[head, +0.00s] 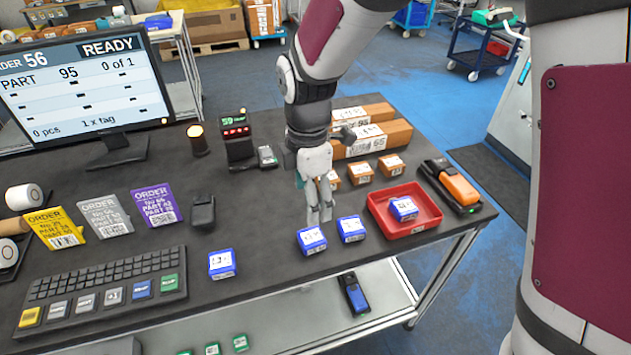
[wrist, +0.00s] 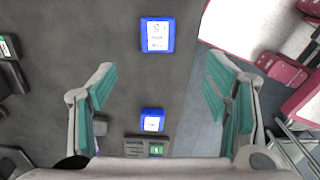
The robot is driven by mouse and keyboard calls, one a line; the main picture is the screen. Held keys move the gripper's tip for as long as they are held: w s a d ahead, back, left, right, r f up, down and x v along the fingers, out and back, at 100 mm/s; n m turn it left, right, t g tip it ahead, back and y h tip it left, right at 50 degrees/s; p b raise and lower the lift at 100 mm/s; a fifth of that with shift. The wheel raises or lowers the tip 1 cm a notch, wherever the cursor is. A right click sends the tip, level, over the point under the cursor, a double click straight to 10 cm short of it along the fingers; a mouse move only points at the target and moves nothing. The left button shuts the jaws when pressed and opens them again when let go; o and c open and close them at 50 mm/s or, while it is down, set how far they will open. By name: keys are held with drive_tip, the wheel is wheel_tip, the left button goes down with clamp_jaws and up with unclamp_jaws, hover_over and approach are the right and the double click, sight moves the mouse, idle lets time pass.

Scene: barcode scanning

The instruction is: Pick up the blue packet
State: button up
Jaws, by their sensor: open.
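Several blue packets with white labels show in the head view. One blue packet (head: 222,264) lies near the keyboard, one blue packet (head: 311,240) lies just below my fingertips in the picture, and another blue packet (head: 351,229) lies to its right. A further blue packet (head: 403,208) sits inside the red tray (head: 425,226). My gripper (head: 319,217) points down over the table, open and empty. In the wrist view my gripper (wrist: 160,90) has its fingers wide apart. One blue packet (wrist: 157,35) lies beyond the fingertips, and another blue packet (wrist: 152,121) shows lower between the fingers.
Orange boxes (head: 391,165) and long cartons (head: 375,138) stand behind my gripper. An orange-and-black scanner (head: 456,187) lies at the right. The keyboard (head: 105,290), order cards (head: 105,216) and monitor (head: 80,85) fill the left. The table's front edge is close to the packets.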

hover_over(312, 236)
drive_tip(key=f, duration=0.7)
drive_tip(key=shift+s+a+f, duration=0.15)
drive_tip(key=shift+s+f, duration=0.15)
drive_tip(key=shift+f, duration=0.1)
drive_tip(key=shift+w+f+p, duration=0.15)
drive_tip(key=shift+f+p, duration=0.15)
drive_tip(key=shift+f, duration=1.1)
drive_tip(key=shift+w+f+p, duration=0.15)
drive_tip(key=shift+f+p, duration=0.1)
drive_tip(key=shift+f, duration=1.1)
drive_tip(key=c, duration=1.4)
